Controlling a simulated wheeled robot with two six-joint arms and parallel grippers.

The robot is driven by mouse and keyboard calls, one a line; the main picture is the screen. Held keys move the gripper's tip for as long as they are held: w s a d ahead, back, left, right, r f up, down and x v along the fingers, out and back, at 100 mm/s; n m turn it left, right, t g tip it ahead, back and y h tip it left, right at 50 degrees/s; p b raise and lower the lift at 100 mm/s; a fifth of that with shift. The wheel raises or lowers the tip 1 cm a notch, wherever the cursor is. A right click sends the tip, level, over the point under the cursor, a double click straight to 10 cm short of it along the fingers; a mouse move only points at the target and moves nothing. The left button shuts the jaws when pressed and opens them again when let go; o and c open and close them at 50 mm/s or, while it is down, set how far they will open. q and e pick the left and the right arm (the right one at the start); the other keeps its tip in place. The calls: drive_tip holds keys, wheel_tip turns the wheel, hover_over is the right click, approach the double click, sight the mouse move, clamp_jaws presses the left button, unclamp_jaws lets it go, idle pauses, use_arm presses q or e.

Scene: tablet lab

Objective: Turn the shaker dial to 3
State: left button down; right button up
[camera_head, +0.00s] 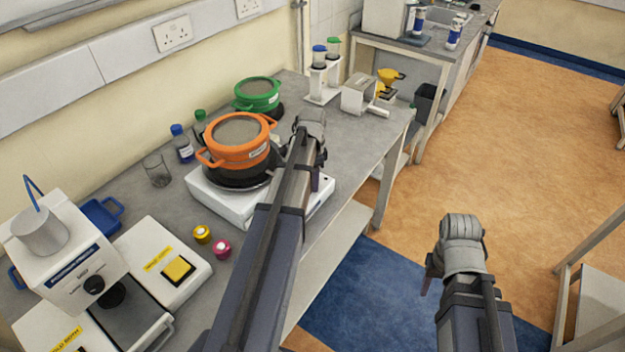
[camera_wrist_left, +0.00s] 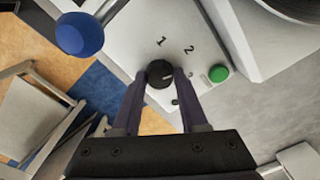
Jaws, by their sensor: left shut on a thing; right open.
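The white shaker (camera_head: 208,192) stands on the grey bench with an orange-rimmed sieve (camera_head: 238,150) on top. In the left wrist view its panel (camera_wrist_left: 150,35) shows a black dial (camera_wrist_left: 160,72), the printed numbers 1 and 2, and a green button (camera_wrist_left: 218,73). A small dark mark is partly hidden by a finger. My left gripper (camera_wrist_left: 161,82) is shut on the black dial, one finger on each side. The dial's pointer is not clear. In the head view my left arm hides the dial. My right gripper (camera_head: 430,278) is open and empty over the floor.
A green-rimmed sieve (camera_head: 257,95) and bottles stand behind the shaker. A glass beaker (camera_head: 157,170), yellow (camera_head: 202,234) and pink (camera_head: 221,249) small pots and a white instrument (camera_head: 75,265) are at the left. A blue knob (camera_wrist_left: 79,34) shows in the left wrist view.

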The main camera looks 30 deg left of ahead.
use_arm(q)
drive_tip(key=m, duration=0.4)
drive_tip(key=shift+m, duration=1.9)
drive_tip(key=shift+c, duration=2.2)
unclamp_jaws()
drive_tip(key=shift+r, duration=0.1)
wheel_tip(320, 180, up, 8)
drive_tip(key=p, duration=0.8)
